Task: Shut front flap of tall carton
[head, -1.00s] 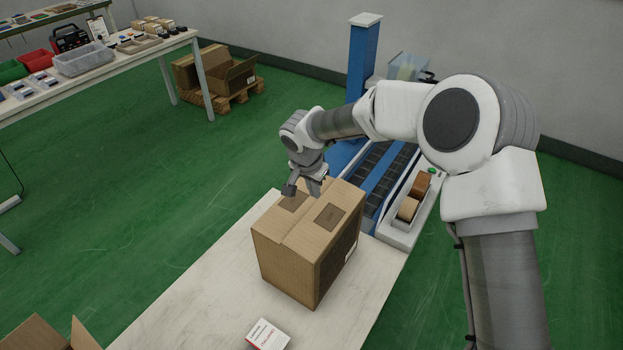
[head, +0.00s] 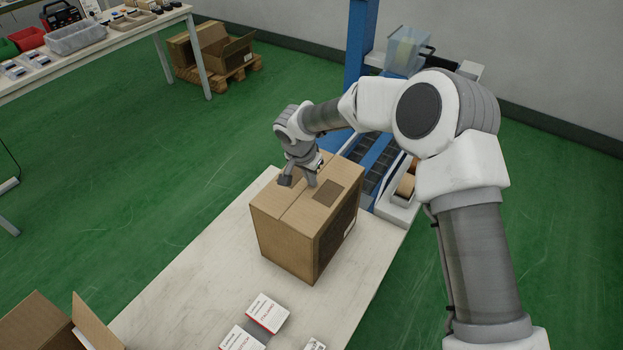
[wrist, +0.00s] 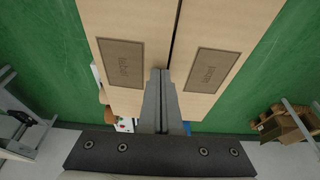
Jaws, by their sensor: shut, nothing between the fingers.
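The tall carton (head: 287,244) stands upright on the pale table. Its top flaps lie flat or nearly flat, meeting along a narrow seam; in the wrist view the two flaps (wrist: 223,30) carry brown printed patches and a dark gap runs between them. I cannot tell which is the front flap. My gripper (head: 300,183) is over the carton's top, pointing down. In the wrist view its fingers (wrist: 160,73) are together and empty, with the tips close to the seam; I cannot tell whether they touch the cardboard.
White boxes (head: 267,312) lie on the table (head: 190,290) in front of the carton. An open carton (head: 40,325) is at the lower left. A blue-framed conveyor machine (head: 360,45) stands behind. Another table (head: 110,45) and a pallet with cartons (head: 215,60) are farther off.

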